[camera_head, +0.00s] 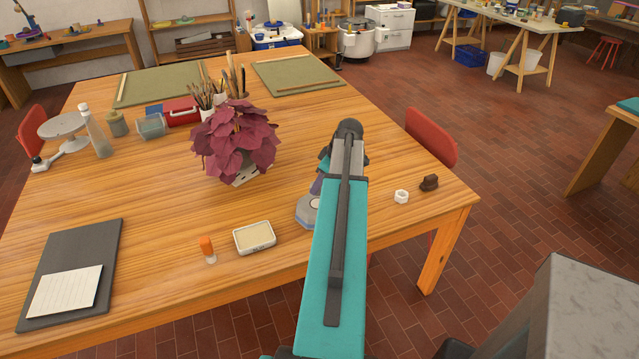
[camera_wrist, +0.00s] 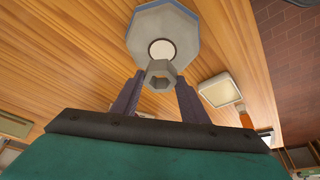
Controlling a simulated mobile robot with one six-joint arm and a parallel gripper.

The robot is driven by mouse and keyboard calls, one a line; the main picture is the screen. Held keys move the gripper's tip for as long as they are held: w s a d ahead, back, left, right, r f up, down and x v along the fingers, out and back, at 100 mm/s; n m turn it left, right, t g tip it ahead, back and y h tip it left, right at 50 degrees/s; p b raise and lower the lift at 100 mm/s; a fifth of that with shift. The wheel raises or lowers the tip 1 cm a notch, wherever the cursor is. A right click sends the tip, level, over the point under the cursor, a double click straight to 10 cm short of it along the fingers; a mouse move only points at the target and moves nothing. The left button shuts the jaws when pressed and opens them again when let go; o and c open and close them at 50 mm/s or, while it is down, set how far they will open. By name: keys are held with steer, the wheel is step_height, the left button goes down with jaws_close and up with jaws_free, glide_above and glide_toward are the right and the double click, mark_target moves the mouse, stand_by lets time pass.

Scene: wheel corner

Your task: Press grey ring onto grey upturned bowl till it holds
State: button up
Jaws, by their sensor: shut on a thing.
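The grey upturned bowl (camera_wrist: 148,22) is faceted, with a pale round patch in the middle of its top. In the head view the bowl (camera_head: 304,214) sits on the wooden table, partly hidden by my arm. My gripper (camera_wrist: 160,78) is shut on the small grey faceted ring (camera_wrist: 161,66), which sits between the two dark purple fingertips. In the wrist view the ring overlaps the near side of the bowl's pale patch. I cannot tell whether the ring touches the bowl. My arm hides the ring in the head view.
A potted red-leaved plant (camera_head: 235,140) stands behind. A white nut-like piece (camera_head: 402,196) and a brown block (camera_head: 429,183) lie at right.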

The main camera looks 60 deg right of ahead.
steer(key=shift+f+b, duration=1.1)
steer(key=shift+f, duration=1.4)
steer(key=shift+f+b, duration=0.35)
steer(key=shift+f, duration=0.2)
steer(key=o, duration=1.1)
steer(key=shift+o, duration=0.2)
steer(key=shift+r, duration=0.15)
steer(key=b+v, duration=0.3)
steer(key=v, duration=1)
steer(key=shift+r, duration=0.3)
steer(key=shift+s, duration=0.1)
